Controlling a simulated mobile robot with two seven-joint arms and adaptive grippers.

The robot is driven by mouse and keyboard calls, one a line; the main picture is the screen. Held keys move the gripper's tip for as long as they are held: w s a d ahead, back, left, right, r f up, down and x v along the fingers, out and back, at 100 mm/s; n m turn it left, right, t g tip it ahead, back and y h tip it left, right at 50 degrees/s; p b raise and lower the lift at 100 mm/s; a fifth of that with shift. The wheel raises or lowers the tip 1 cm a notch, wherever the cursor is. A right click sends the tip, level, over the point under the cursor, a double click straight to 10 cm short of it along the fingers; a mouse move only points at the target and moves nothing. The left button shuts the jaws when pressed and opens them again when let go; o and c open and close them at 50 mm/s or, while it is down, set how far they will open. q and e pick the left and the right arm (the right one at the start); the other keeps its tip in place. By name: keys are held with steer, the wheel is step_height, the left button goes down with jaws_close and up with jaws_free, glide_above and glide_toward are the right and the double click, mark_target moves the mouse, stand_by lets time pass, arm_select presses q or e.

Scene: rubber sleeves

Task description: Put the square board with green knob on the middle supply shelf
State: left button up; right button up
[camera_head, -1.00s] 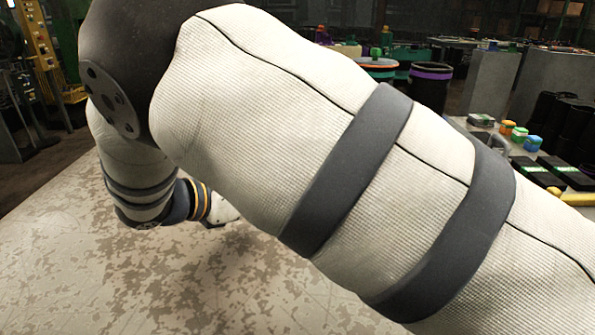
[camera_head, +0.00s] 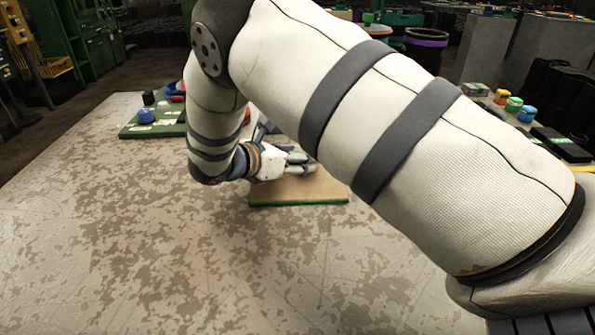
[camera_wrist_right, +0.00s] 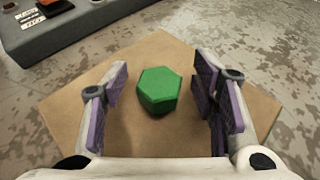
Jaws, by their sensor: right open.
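The square board (camera_head: 310,190) is flat and tan with a green edge, and lies on the worn table. My right arm hides part of it in the head view. In the right wrist view the board (camera_wrist_right: 64,112) fills the middle, with its green six-sided knob (camera_wrist_right: 158,91) standing up from it. My right gripper (camera_head: 297,163) is over the board. Its open fingers also show in the right wrist view (camera_wrist_right: 160,100), one on each side of the knob with a gap to both. The left gripper and the middle supply shelf are not identifiable in these views.
A green board (camera_head: 150,130) with a blue knob (camera_head: 145,116) and labels lies at the table's far left. A dark slab with labels (camera_wrist_right: 62,28) is beyond the tan board. Coloured jars (camera_head: 514,104) and black boxes stand at the right. The table's front left is clear.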

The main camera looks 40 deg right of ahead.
jaws_close()
